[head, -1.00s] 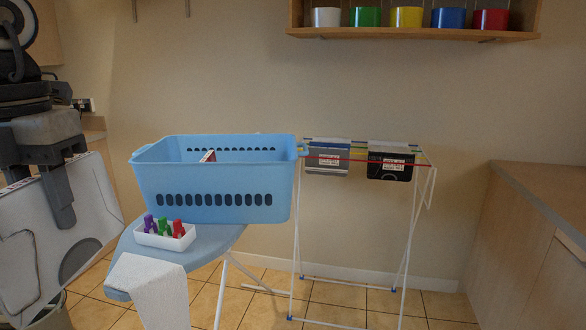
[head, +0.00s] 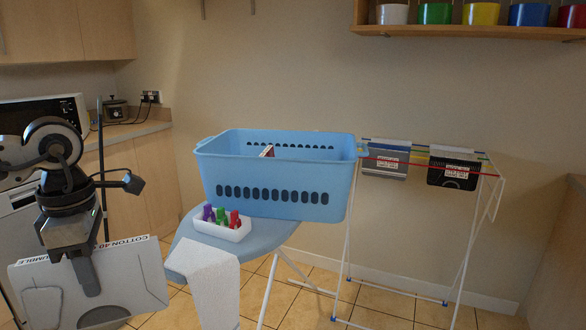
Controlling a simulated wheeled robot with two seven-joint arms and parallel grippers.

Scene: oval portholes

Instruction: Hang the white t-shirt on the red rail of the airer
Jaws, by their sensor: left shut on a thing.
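My left gripper (head: 86,272) is shut on the top edge of the white t-shirt (head: 142,280). The t-shirt hangs as a flat white piece with grey shapes and a printed care label along its top, at lower left in the head view, clear of the airer. The white-legged airer (head: 348,262) stands at the right. Its red rail (head: 417,163) runs along the near side of the top. A grey garment (head: 384,160) and a black garment (head: 452,172) hang at the airer's top; I cannot tell from which rails. My right gripper is not in view.
A blue basket (head: 280,188) stands on an ironing board (head: 265,237) between the t-shirt and the airer. A white tray (head: 222,230) of coloured pegs and a white cloth (head: 205,275) are also on the board. A shelf (head: 470,30) with coloured pots is above.

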